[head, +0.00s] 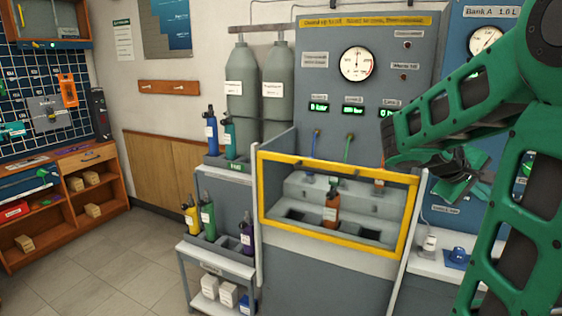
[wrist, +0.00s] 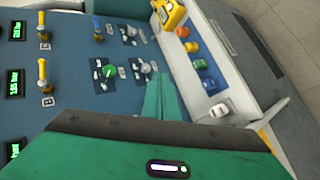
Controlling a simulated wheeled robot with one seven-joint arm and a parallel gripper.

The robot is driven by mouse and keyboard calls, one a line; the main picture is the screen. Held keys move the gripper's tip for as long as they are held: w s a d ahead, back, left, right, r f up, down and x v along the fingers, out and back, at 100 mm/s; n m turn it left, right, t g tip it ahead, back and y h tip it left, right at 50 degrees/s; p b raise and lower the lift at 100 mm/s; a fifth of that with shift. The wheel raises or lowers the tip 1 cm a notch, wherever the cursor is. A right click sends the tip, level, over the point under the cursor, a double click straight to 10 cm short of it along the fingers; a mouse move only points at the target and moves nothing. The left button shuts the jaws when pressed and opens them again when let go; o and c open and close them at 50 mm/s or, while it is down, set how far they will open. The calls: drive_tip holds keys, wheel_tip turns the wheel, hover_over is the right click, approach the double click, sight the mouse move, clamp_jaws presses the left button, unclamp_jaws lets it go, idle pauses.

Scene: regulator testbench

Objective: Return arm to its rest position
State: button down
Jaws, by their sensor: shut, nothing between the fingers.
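My gripper (head: 462,188) shows in the head view at the right, at the end of my green arm. In the wrist view my gripper's green fingers (wrist: 163,95) point toward a blue panel with knobs and a white shelf. My arm covers part of the bench's right side in the head view.
A yellow frame (head: 262,195) encloses a bay holding an orange-brown bottle (head: 331,208). A white shelf (wrist: 222,97) right of the bay carries small coloured items. Bottles stand on stepped racks at left, and a wooden workbench (head: 90,160) is at far left. The floor (head: 110,265) between is clear.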

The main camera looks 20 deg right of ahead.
drive_tip(key=s+a+f+m+y, duration=0.1)
drive_tip(key=s+a+f+y, duration=0.2)
drive_tip(key=a, duration=0.6)
drive_tip(key=s+a+f+m+t+y, duration=0.1)
drive_tip(key=a+f+y, duration=0.3)
drive_tip(key=a, duration=0.5)
drive_tip(key=s+a+f+m+y, duration=0.2)
drive_tip(key=s+a+f+y, duration=0.2)
drive_tip(key=a, duration=0.6)
drive_tip(key=shift+s+f+m+y, duration=0.3)
drive_tip(key=shift+f, duration=0.35)
drive_tip(key=shift+w, duration=0.1)
